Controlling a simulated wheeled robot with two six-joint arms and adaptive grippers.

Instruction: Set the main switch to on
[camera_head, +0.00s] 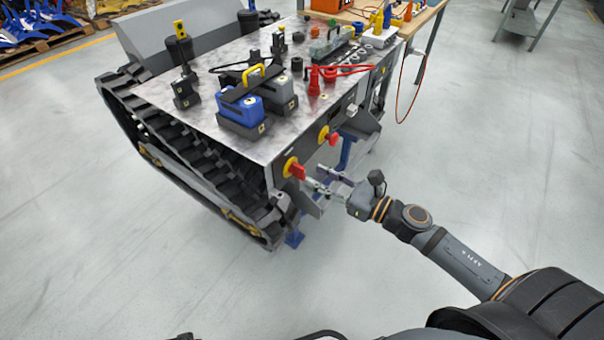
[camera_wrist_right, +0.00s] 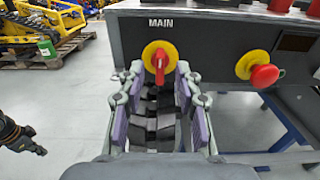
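The main switch (camera_head: 297,171) is a red handle on a round yellow plate, on the end panel of the tracked carrier (camera_head: 200,120). In the right wrist view, the main switch (camera_wrist_right: 160,66) sits below the label MAIN (camera_wrist_right: 160,22), its red handle upright with the long end down. My right gripper (camera_head: 318,186) is open in front of the panel, its fingers apart. In the wrist view, the right gripper's fingers (camera_wrist_right: 159,75) appear on either side of the handle; I cannot tell whether they touch it.
A red knob on a yellow base (camera_wrist_right: 262,76) is right of the switch; it also shows in the head view (camera_head: 332,138). The carrier's top holds a blue battery (camera_head: 240,104), a red plug (camera_head: 314,80) and other parts.

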